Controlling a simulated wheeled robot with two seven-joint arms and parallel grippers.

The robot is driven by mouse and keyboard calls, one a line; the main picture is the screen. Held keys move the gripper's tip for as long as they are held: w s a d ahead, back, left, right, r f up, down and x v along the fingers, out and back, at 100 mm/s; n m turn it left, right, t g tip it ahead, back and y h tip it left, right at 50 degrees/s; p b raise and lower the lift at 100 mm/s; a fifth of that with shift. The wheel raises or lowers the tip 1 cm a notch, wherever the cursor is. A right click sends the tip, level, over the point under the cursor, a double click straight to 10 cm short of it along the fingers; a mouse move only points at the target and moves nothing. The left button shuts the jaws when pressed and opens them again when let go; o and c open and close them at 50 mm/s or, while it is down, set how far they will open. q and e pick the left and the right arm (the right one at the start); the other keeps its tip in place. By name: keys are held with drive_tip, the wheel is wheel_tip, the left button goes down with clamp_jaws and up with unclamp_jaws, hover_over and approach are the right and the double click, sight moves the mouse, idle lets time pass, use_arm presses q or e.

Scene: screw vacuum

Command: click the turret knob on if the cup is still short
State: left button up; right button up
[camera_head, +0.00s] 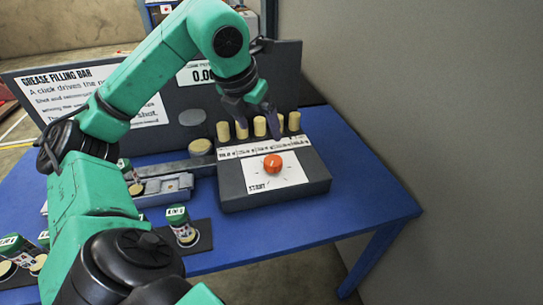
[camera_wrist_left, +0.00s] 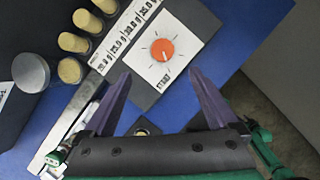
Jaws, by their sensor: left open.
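The orange turret knob (camera_head: 273,163) sits on a white dial plate on top of a dark box (camera_head: 318,178), with START printed at the plate's lower left. In the left wrist view the knob (camera_wrist_left: 162,49) shows beyond the fingertips, a white mark on it. My left gripper (camera_head: 257,118) is open and empty, above the back of the box near the yellow pegs. In the left wrist view its two purple fingers (camera_wrist_left: 162,88) stand apart with nothing between them. A labelled cup (camera_head: 181,226) stands on a dark mat; its fill level cannot be told. My right gripper is not in view.
Several yellow-topped pegs (camera_head: 260,126) stand in a row behind a numbered strip. A sign panel (camera_head: 285,75) with a numeric display stands behind. More cups (camera_head: 14,247) stand at the left. The blue table (camera_head: 365,195) is clear to the right, near a grey wall.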

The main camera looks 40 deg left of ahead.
use_arm(q)
drive_tip(key=b, duration=0.2)
approach(273, 160)
drive_tip(key=x, duration=0.8)
drive_tip(key=shift+w+f+b, duration=0.1)
drive_tip(key=shift+f+b, duration=0.25)
drive_tip(key=shift+b, duration=0.05)
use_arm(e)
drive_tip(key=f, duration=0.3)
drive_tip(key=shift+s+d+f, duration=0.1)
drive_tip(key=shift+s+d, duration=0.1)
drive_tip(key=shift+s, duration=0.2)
use_arm(q)
drive_tip(key=c, duration=1.4)
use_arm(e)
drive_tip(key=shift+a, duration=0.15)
